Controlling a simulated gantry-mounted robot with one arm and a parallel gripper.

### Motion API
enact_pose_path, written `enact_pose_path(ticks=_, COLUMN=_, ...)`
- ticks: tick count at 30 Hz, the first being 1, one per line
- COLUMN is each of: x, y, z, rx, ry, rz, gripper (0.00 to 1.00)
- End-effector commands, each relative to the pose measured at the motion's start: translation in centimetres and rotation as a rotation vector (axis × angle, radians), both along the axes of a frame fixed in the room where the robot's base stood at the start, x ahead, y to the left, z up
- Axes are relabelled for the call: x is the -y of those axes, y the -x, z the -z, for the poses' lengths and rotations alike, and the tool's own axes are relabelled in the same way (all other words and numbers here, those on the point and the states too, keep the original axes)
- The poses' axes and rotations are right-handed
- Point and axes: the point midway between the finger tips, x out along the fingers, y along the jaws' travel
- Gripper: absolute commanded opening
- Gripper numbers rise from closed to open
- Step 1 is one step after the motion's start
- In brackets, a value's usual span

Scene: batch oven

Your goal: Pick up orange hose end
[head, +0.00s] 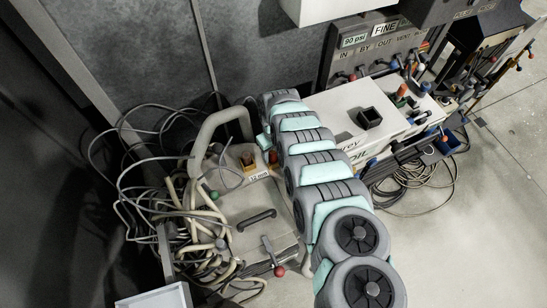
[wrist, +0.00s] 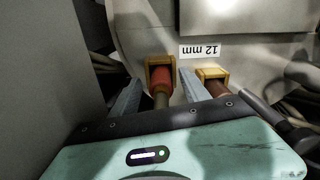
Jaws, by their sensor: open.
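The orange hose end (wrist: 162,77) sits in a yellow holder (wrist: 159,60) in the wrist view, with a tan hose running from it toward my gripper's body. My gripper (wrist: 160,86) is open, with one grey finger on each side of the hose end and apparent gaps between. In the head view the orange hose end (head: 273,157) shows small beside the far end of my arm, where my fingers are hard to make out. A brown hose end (wrist: 216,88) sits in a second yellow holder (wrist: 212,73), right of my right finger.
A "12 mm" label (wrist: 200,51) is on the pale machine (head: 259,210) bearing the holders. A bent pale handle (head: 217,122) rises close by. Tangled hoses (head: 190,220) lie left. A white box (head: 350,115) stands right of my arm.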

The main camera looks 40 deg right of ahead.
Motion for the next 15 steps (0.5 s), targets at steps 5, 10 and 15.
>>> enact_pose_path(ticks=5, x=-0.04, y=-0.03, z=1.22, rx=0.000, ry=0.001, rz=-0.002, gripper=0.54)
enact_pose_path(ticks=10, x=-0.01, y=-0.01, z=1.13, rx=0.000, ry=0.002, rz=-0.001, gripper=0.54)
enact_pose_path(ticks=15, x=-0.03, y=0.01, z=1.15, rx=-0.001, ry=0.001, rz=-0.001, gripper=0.43)
